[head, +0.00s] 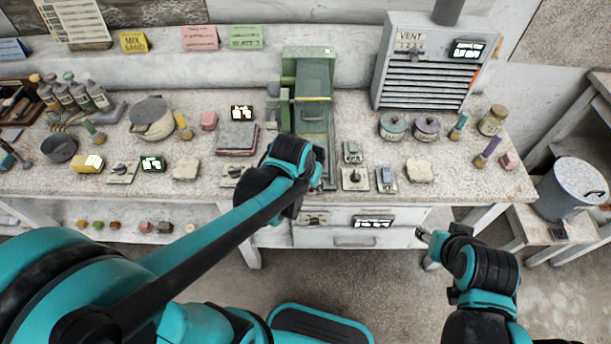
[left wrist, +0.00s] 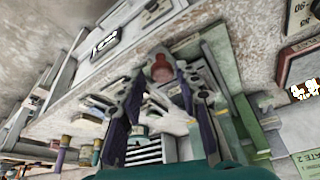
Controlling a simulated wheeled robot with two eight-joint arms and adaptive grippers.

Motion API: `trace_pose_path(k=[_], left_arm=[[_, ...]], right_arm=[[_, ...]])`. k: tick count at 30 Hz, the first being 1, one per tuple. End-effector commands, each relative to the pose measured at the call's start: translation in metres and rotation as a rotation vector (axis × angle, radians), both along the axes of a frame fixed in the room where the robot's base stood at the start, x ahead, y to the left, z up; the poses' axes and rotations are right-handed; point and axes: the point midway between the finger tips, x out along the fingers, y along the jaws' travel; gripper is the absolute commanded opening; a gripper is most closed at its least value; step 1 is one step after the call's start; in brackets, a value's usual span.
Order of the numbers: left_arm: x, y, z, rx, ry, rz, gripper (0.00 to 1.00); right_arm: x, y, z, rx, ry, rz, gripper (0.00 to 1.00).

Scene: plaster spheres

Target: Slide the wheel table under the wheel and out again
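The green machine (head: 309,68) stands at the back middle of the bench. A narrow grey-green bed with rails (head: 313,118) runs from it toward the front edge; I take this to be the wheel table's slide. I cannot make out the wheel. My left gripper (left wrist: 165,90) is at the front end of the bed, where my arm hides its fingers in the head view. In the left wrist view its fingers are apart, with a reddish round knob (left wrist: 161,70) between and beyond their tips. Contact is unclear. My right gripper (head: 426,236) is low, in front of the drawers, away from the machine.
A grey vent box (head: 428,72) stands right of the machine. Small switch boxes (head: 354,178) lie right of my left gripper. A stack of pads (head: 237,138) and a lidded pot (head: 152,118) are to the left. Drawers (head: 357,238) sit under the bench top.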

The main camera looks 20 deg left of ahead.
Motion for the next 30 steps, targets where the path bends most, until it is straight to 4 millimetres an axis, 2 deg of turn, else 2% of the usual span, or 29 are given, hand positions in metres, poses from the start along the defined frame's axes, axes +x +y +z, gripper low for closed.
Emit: trace_pose_path(k=[9, 15, 21, 30], left_arm=[[-0.025, 0.003, 0.056, 0.0, 0.001, 0.0, 0.34], [-0.036, 0.004, 0.083, 0.0, 0.001, 0.0, 0.34], [-0.04, 0.004, 0.093, -0.001, 0.001, 0.0, 0.34], [-0.041, 0.004, 0.094, 0.0, 0.001, 0.0, 0.34]], right_arm=[[0.0, 0.0, 0.0, 0.0, 0.0, 0.0, 0.45], [0.0, 0.0, 0.0, 0.0, 0.0, 0.0, 0.45], [0.0, 0.0, 0.0, 0.0, 0.0, 0.0, 0.45], [0.0, 0.0, 0.0, 0.0, 0.0, 0.0, 0.45]])
